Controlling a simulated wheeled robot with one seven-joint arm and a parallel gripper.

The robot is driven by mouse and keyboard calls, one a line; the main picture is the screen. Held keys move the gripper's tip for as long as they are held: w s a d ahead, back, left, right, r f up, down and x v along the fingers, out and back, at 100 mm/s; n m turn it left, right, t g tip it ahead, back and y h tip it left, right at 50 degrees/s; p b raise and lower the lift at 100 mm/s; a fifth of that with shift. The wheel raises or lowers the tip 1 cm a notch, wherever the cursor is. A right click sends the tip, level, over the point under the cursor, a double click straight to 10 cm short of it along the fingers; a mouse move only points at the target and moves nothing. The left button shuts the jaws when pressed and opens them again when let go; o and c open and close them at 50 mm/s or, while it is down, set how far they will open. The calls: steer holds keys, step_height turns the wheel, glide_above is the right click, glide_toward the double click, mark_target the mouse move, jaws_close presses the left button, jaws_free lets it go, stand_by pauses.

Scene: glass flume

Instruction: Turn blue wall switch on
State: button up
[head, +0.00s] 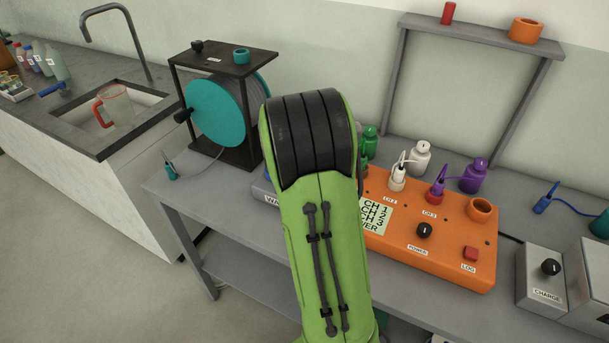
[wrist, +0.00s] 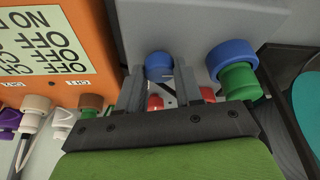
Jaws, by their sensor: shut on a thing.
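In the wrist view a round blue piece (wrist: 158,62), which looks like the blue switch, sits on a grey surface. My gripper (wrist: 159,76) has its two grey fingers on either side of it and is shut on it. The setting of the switch cannot be read, as the fingers and the gripper body cover part of it. In the head view my green and black arm hides the gripper and the switch.
A blue cap (wrist: 230,56) with a green cylinder (wrist: 238,82) stands close right of the fingers. A teal reel (head: 215,112) stands to the left.

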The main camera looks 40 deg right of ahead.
stand_by(0.4)
steer(key=o, duration=1)
steer(key=shift+o, duration=0.2)
steer(key=p+v, duration=0.4)
steer(key=v, duration=1.1)
steer(key=shift+r, duration=0.4)
steer(key=shift+a, duration=0.15)
